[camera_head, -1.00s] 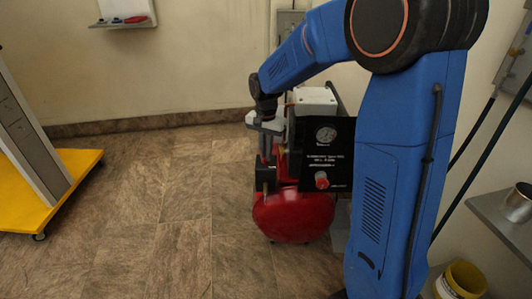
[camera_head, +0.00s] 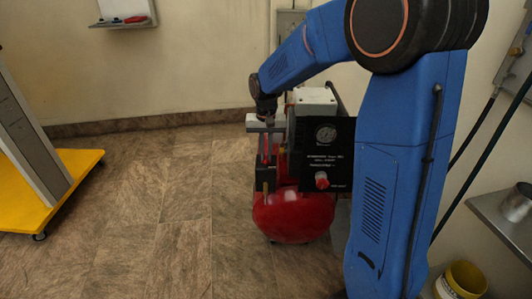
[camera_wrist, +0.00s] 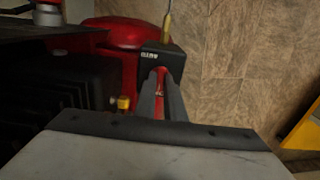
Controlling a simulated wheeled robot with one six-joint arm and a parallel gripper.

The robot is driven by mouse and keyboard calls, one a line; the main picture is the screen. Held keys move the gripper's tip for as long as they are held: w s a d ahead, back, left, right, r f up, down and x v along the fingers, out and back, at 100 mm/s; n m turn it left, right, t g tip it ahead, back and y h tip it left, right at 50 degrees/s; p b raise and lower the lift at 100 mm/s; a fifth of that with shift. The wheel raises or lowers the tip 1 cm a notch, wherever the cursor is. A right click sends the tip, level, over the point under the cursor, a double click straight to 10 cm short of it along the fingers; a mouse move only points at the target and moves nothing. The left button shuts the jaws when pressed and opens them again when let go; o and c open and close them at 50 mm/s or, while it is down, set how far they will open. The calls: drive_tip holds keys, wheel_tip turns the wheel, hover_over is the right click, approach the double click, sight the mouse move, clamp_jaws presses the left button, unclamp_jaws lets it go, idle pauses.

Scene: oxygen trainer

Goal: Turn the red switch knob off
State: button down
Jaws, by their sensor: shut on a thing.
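My gripper (camera_head: 266,163) points down at a small black switch box (camera_head: 265,180) on the left side of the compressor. In the wrist view my gripper (camera_wrist: 160,82) has its two fingers against the top of the black box (camera_wrist: 163,58), which bears a small white label. The red switch knob (camera_wrist: 160,84) shows as a narrow red strip between the fingers, which are shut on it. Most of the knob is hidden by the fingers, so its exact setting cannot be read.
The compressor has a red tank (camera_head: 294,216) and a black panel (camera_head: 341,150) with a gauge (camera_head: 326,135) and another red knob (camera_head: 321,180). A yellow-based stand (camera_head: 70,180) is at left. A yellow bucket (camera_head: 462,281) is at lower right. The floor left of the compressor is clear.

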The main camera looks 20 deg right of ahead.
sight(266, 156)
drive_tip(key=c, duration=1.8)
unclamp_jaws()
drive_tip(key=shift+c, duration=0.2)
drive_tip(key=shift+r, duration=0.1)
wheel_tip(266, 156, up, 17)
drive_tip(key=shift+r, duration=0.15)
